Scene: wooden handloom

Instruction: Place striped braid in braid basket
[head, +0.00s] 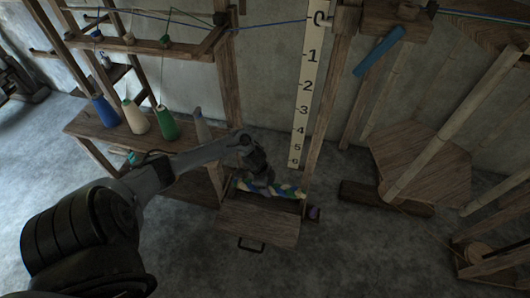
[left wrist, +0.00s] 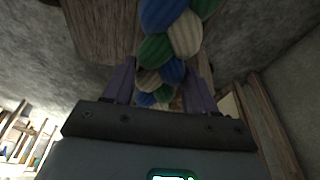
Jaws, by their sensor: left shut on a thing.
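The striped braid (head: 285,191) is a thick plait of blue, green and pale strands. In the head view it lies roughly level just above the back of a low wooden box (head: 258,224) with a dark handle on its front. My left gripper (head: 262,184) reaches down to it from above and is shut on it. In the left wrist view the braid (left wrist: 170,45) runs between the two fingers (left wrist: 160,90) and up out of the picture. I cannot tell whether the braid touches the box, or whether this box is the braid basket. My right gripper is not in view.
A wooden bench (head: 150,138) with blue, cream and green yarn cones stands left. A numbered ruler board (head: 307,85) rises behind the box. A small purple object (head: 314,213) sits at the box's right. Loom timbers (head: 455,120) fill the right; the floor in front is clear.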

